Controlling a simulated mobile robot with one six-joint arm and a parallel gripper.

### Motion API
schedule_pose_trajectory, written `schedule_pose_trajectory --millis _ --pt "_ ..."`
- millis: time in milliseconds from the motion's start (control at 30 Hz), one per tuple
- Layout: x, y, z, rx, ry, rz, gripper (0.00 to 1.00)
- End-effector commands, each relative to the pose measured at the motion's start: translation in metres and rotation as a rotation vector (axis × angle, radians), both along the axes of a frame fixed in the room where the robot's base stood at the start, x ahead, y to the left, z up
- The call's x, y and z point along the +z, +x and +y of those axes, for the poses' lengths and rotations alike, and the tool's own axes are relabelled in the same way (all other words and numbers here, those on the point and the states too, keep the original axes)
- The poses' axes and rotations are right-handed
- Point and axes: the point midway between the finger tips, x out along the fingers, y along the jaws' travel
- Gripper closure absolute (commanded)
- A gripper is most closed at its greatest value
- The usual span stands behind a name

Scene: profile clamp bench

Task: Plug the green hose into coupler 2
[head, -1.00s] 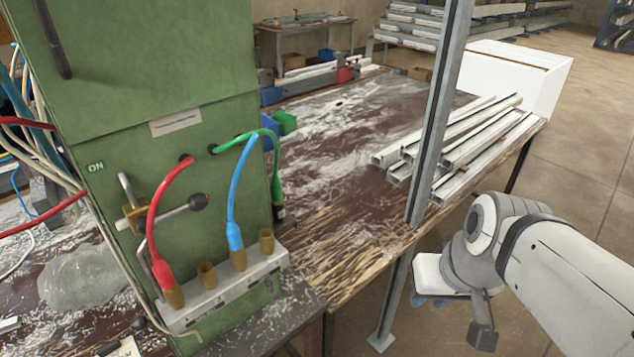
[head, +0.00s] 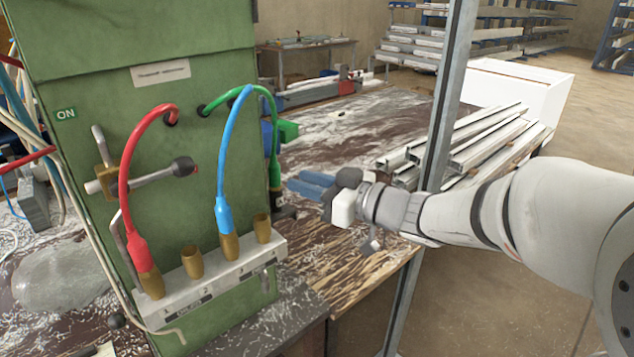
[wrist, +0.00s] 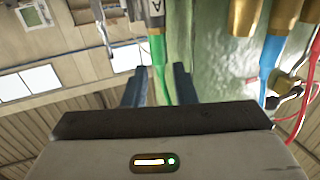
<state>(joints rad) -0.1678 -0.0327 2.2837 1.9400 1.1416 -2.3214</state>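The green hose (head: 272,130) arcs out of the green machine and hangs down its right side, its green end in a dark holder (head: 279,203). Coupler 2 (head: 193,262) is an empty, upright brass socket in the row on the machine's front. My gripper (head: 300,184) has blue fingers and is just right of the hanging hose in the head view. In the wrist view, my gripper (wrist: 160,72) is open, with the green hose (wrist: 158,58) lying between the finger lines. Clear gaps show at both sides, and I see no contact.
The red hose (head: 127,170) is in coupler 1 and the blue hose (head: 222,170) in coupler 3. Coupler 4 (head: 263,228) is empty. A clamp handle (head: 150,178) sticks out from the machine. A metal post (head: 443,110) and stacked profiles (head: 480,140) stand near my arm.

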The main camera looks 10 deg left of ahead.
Motion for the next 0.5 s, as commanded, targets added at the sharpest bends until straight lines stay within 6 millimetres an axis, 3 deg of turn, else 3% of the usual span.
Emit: schedule_pose_trajectory --millis 500 --pt "0.003 0.027 0.061 -0.004 0.002 -0.010 0.75"
